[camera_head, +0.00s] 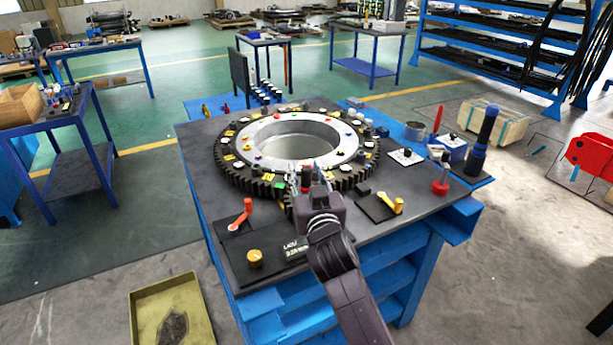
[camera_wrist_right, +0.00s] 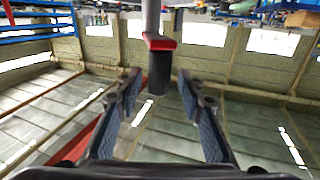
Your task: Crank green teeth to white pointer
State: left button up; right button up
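A large black toothed ring (camera_head: 232,176) with a silver inner rim and coloured markers lies on the dark table top. My right gripper (camera_head: 318,174) is over the ring's near edge and hides part of its teeth. In the right wrist view my right gripper (camera_wrist_right: 160,84) is open. A black cylindrical handle (camera_wrist_right: 159,72) on a red bracket and grey rod shows between its fingers, with gaps on both sides. The head view does not show this handle clearly. I cannot clearly make out the green teeth or the white pointer. My left gripper is not in view.
An orange lever (camera_head: 241,214) and a yellow knob (camera_head: 255,258) are at the front left of the table. A yellow lever (camera_head: 393,203) is right of my arm. A red-based post (camera_head: 440,182) and a blue-black upright cylinder (camera_head: 484,135) stand at the right.

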jog(key=s+d, duration=0.1)
jog(key=s, duration=1)
jog(key=shift+s+d, duration=0.35)
jog(key=shift+s, duration=0.05)
jog(key=shift+c, duration=0.2)
jog(key=shift+f, duration=0.15)
jog(key=shift+c, duration=1.4)
jog(key=shift+w+f+y, duration=0.1)
jog(key=shift+f+y, duration=0.2)
jog(key=shift+c, duration=1.3)
jog(key=f+m+y, duration=0.1)
jog(key=d+f+m+g+y+p, duration=0.1)
jog(key=f, duration=0.1)
jog(key=shift+d+f+m+g, duration=0.2)
jog(key=shift+f+m+g, duration=0.1)
jog(key=shift+m, duration=0.1)
grip_shut()
jog(key=d+r+m+g+y+p, duration=0.15)
jog(key=d+m+y, duration=0.25)
jog(key=d+m, duration=0.65)
jog(key=w+a+p, duration=0.3)
jog(key=w+a, duration=0.6)
jog(key=shift+a+p, duration=0.4)
